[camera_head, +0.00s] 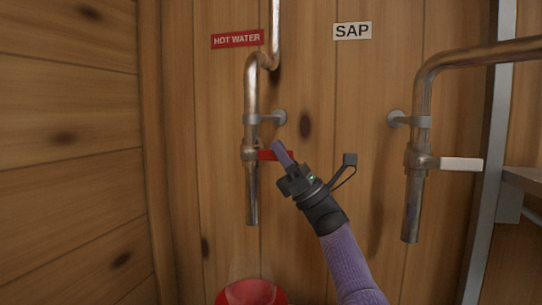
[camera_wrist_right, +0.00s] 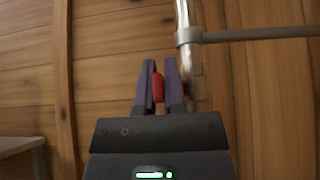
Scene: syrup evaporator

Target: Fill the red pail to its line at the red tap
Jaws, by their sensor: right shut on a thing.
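The red pail (camera_head: 252,293) shows only in part at the bottom edge of the head view, below the spout of the hot water pipe (camera_head: 252,205). A faint pale haze hangs just above it; its fill line and contents cannot be made out. The red tap handle (camera_head: 267,155) sticks out sideways to the right from the pipe, under the "HOT WATER" sign (camera_head: 237,39). My right gripper (camera_head: 283,153) is shut on this handle. In the right wrist view the red handle (camera_wrist_right: 158,88) sits between the two purple fingers (camera_wrist_right: 158,72). My left gripper is not in view.
A second pipe (camera_head: 419,115) with a white handle (camera_head: 461,164) stands at the right, near the "SAP" sign (camera_head: 352,31). A grey metal post (camera_head: 489,160) and a shelf edge (camera_head: 522,181) are farther right. Wooden plank walls stand behind and at the left.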

